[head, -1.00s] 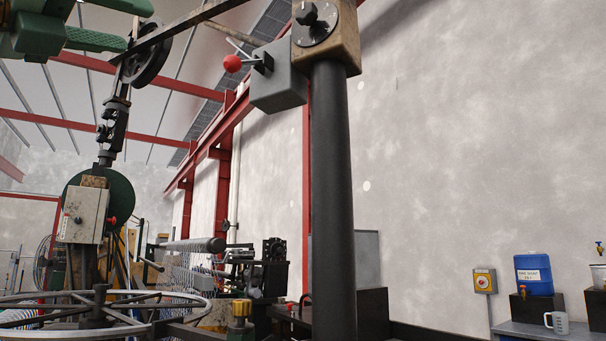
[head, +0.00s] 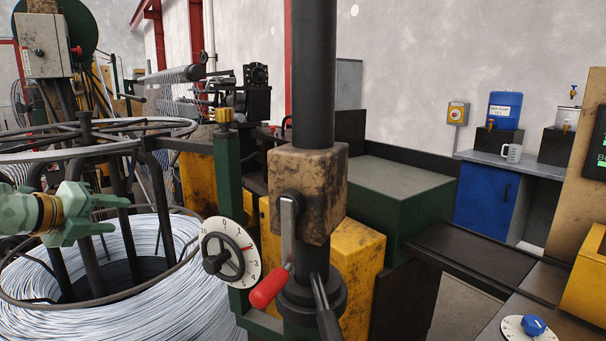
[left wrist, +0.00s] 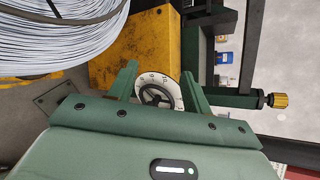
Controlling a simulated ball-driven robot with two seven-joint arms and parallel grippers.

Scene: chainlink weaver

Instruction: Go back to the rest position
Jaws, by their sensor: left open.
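My left gripper (head: 112,214) is green and comes in from the left edge of the head view. Its two fingers are apart with nothing between them. It appears in front of a large wire coil (head: 150,290) and the coil's dark frame. In the left wrist view the open fingers (left wrist: 160,82) frame a white numbered dial with a dark handwheel (left wrist: 156,95), which is beyond them. That dial (head: 229,252) also shows in the head view, to the right of my left gripper. My right gripper is in no view.
A dark column (head: 313,80) with a worn block and a red-handled lever (head: 270,287) stands in the middle. A workbench (head: 485,158) with a blue container (head: 504,110) is at the right. A blue knob (head: 533,325) is lower right.

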